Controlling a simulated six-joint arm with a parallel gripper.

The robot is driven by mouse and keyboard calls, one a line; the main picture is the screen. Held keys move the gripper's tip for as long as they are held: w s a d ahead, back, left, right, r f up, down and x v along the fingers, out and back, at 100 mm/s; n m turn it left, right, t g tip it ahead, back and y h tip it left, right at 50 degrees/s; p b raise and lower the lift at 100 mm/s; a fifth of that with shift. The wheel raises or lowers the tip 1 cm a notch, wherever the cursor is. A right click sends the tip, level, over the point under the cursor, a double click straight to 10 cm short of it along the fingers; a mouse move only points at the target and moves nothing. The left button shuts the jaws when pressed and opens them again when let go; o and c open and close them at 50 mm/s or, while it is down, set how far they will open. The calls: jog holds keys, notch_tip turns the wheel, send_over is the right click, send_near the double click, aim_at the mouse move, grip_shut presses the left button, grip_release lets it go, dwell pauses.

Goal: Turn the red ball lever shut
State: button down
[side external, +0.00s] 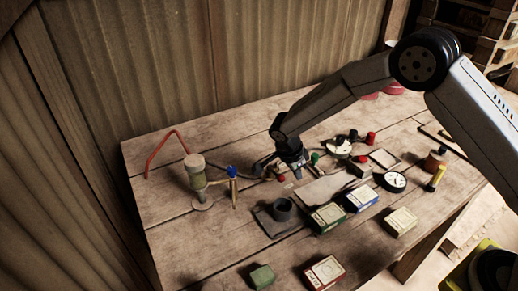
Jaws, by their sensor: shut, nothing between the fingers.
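A small red ball (281,178) shows just left of my gripper (297,175), low over the table, and looks like the end of a lever. My gripper is shut and empty, pointing down close beside the ball. I cannot tell whether it touches the ball. The lever's arm and pivot are partly hidden or too small to make out. A dark pipe-like fitting (260,168) lies left of the gripper. A green knob (315,157) sits just right of the gripper.
A blue-topped post (233,172) and a pale green cylinder (195,172) stand to the left. A dark cup on a plate (283,209), several small boxes (326,217) and a round gauge (395,182) lie in front and right. The table's (190,240) front left is clear.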

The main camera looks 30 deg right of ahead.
jog(key=v, duration=0.9)
jog(key=shift+d+r, duration=0.25)
jog(key=shift+r, duration=0.2)
jog(key=shift+d, duration=0.1)
jog(key=s+d+r+n+t+y, duration=0.1)
jog(key=s+d+n, duration=0.3)
jog(key=s+n, duration=0.5)
jog(key=s+d+r+n+t+y, duration=0.1)
jog(key=s+d+n, duration=0.4)
jog(key=s+n, duration=0.5)
jog(key=s+t+y, duration=0.1)
jog(key=s, duration=0.1)
jog(key=shift+s+d+y, duration=0.25)
jog(key=shift+y, duration=0.05)
